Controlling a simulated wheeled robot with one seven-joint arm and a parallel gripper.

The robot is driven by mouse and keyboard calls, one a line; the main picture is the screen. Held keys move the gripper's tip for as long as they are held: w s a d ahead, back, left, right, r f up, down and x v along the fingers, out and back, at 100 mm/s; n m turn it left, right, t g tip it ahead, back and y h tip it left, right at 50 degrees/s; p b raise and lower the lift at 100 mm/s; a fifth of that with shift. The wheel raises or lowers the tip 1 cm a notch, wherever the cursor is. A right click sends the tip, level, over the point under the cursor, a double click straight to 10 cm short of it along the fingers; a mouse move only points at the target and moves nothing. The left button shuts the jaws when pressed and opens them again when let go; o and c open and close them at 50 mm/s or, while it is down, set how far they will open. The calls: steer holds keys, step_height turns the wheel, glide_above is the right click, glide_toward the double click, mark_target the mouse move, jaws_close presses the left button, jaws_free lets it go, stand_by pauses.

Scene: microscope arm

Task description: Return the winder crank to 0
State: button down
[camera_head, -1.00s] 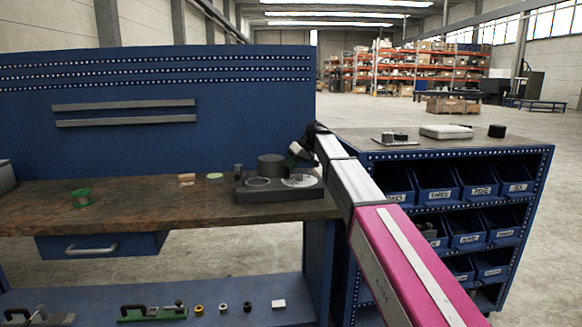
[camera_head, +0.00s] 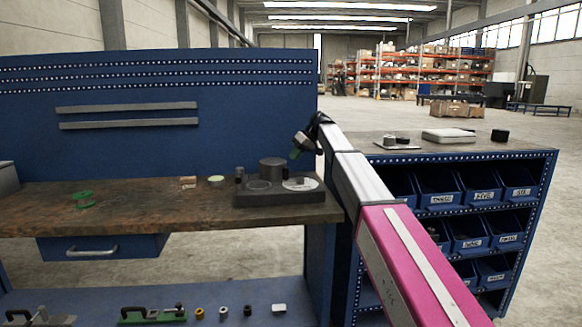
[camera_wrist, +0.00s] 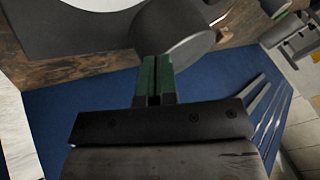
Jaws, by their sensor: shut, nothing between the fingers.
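A dark winder unit (camera_head: 262,199) sits at the right end of the workbench. It carries a thick dark cylinder (camera_head: 272,168), a round disc on the left, a pale dial disc (camera_head: 300,184) on the right and a small dark knob (camera_head: 239,174) at its left end. I cannot make out which part is the crank or its reading. My gripper (camera_head: 295,153) is above the unit's right part, apart from it. In the wrist view its green fingers (camera_wrist: 154,66) are together and empty. A grey cylinder (camera_wrist: 172,35) shows just beyond the fingertips, with a pale disc cut off at the top.
The wooden benchtop (camera_head: 130,205) holds a green ring-like spool (camera_head: 83,199), a small wooden block (camera_head: 188,182) and a pale green disc (camera_head: 216,181). A blue back panel (camera_head: 220,130) rises behind. A blue bin cabinet (camera_head: 440,160) stands to the right, under my arm.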

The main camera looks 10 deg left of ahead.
mark_target(286, 173)
steer(key=w+r, duration=0.1)
steer(key=w+d+r, duration=0.1)
steer(key=shift+r, duration=0.4)
steer(key=c, duration=1.5)
jaws_free()
steer(key=shift+w+d+r, duration=0.15)
steer(key=shift+w+r, duration=0.1)
steer(key=shift+r, duration=0.05)
steer(key=o, duration=0.5)
steer(key=shift+s+r, duration=0.15)
steer(key=shift+s, duration=0.05)
steer(key=shift+o, duration=0.6)
steer(key=s+a+m+h, duration=0.1)
steer(key=s+h, duration=0.1)
steer(key=s, duration=0.1)
steer(key=s+a+r+m+h, duration=0.1)
steer(key=s+h, duration=0.1)
steer(key=s, duration=0.1)
steer(key=s+a+m+t+h, duration=0.1)
steer(key=s+a+h, duration=0.1)
steer(key=s+h, duration=0.1)
steer(key=shift+s+r+m, duration=0.15)
steer(key=shift+s+m, duration=0.15)
steer(key=shift+s, duration=0.1)
steer(key=shift+s+f, duration=0.1)
steer(key=shift+f, duration=0.35)
step_height(286, 173, down, 10)
steer(key=shift+r, duration=0.1)
jaws_close()
